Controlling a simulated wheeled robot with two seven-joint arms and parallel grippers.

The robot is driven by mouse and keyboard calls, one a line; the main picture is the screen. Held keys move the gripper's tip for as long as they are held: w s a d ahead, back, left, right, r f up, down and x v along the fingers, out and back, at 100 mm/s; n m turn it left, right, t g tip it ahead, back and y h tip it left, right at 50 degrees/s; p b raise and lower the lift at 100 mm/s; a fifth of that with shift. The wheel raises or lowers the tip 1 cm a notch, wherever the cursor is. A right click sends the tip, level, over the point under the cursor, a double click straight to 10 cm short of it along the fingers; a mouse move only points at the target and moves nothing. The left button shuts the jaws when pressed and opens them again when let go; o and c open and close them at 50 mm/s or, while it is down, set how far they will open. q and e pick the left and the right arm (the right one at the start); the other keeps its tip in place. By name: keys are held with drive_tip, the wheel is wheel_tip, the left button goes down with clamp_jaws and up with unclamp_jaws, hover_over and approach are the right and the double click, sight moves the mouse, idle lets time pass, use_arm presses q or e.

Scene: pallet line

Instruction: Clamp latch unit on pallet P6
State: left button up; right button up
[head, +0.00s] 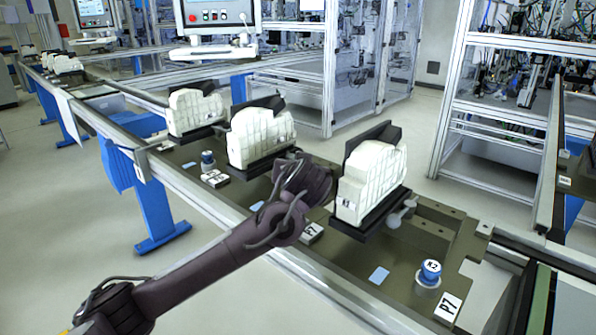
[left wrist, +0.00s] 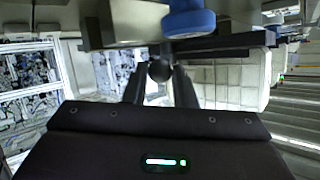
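The middle white latch unit (head: 262,137) sits upright in a black holder. A white label (head: 312,232) in front of it is partly covered by my arm and hard to read. My left gripper (head: 318,178) is at the right side of this unit; its fingers are hard to make out in the head view. In the left wrist view my left gripper (left wrist: 160,88) has its two dark fingers apart. A dark ball knob (left wrist: 160,70) shows between their tips; contact cannot be told. A blue knob (left wrist: 188,22) is close above. My right gripper is not in view.
To the right, pallet P7 (head: 446,308) carries another white unit (head: 370,185), a grey ball lever (head: 402,214) and blue knob K2 (head: 430,270). A further unit (head: 197,112) stands left. The conveyor rail (head: 200,198) runs along the front.

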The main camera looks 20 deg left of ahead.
use_arm(q)
drive_tip(key=shift+o, duration=0.7)
drive_tip(key=shift+a, duration=0.15)
wheel_tip(320, 180, up, 20)
drive_tip(key=shift+c, duration=0.2)
